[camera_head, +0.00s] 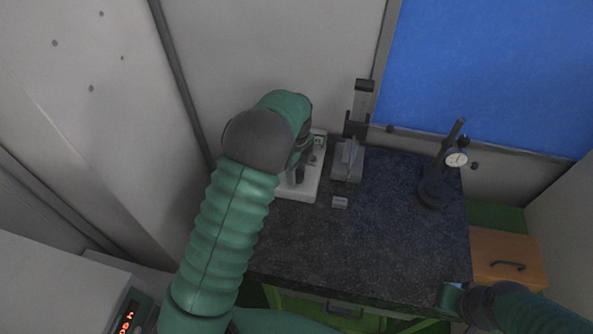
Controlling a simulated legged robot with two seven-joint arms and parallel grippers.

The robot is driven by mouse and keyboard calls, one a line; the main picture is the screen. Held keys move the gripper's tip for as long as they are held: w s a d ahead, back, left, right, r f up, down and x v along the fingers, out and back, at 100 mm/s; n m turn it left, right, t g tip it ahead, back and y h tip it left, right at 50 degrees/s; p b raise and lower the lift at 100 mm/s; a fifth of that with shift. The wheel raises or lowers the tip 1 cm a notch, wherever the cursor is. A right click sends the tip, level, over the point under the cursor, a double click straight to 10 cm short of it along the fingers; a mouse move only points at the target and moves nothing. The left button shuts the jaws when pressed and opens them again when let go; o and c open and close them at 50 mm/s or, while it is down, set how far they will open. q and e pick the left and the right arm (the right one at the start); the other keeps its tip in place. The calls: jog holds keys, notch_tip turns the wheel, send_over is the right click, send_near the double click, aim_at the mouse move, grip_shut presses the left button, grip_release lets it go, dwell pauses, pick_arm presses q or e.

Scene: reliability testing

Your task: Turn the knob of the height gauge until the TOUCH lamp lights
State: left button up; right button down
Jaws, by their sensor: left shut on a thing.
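My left arm reaches over the granite-like table, and my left gripper (298,172) is at a white-based device (311,184) near the table's back left. The gripper is shut on what appears to be the knob there; my wrist hides most of it. A small green patch shows at the top of this device; I cannot tell whether it is the TOUCH lamp or whether it is lit. Right of it stands a grey block with a dark upright column (357,108). My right gripper (452,297) is low at the table's front right corner; its fingers are not clear.
A small grey block (340,202) lies on the dark tabletop (375,245). A dial indicator on a black stand (434,190) stands at the right. The table's middle and front are clear. A wooden drawer unit (508,256) is beyond the right edge.

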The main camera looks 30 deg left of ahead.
pick_arm(q)
jog(key=shift+w+r, duration=0.1)
grip_shut()
jog(key=shift+w+r, duration=0.1)
dwell(0.3)
jog(key=shift+n, duration=0.3)
jog(key=n+b, duration=0.1)
jog(key=n, duration=0.2)
jog(key=shift+n, duration=0.3)
jog(key=n, duration=0.4)
jog(key=shift+r+n+b, duration=0.1)
jog(key=shift+n+b, duration=0.2)
jog(key=shift+b, duration=0.05)
jog(key=n, duration=1)
jog(key=shift+n, duration=0.4)
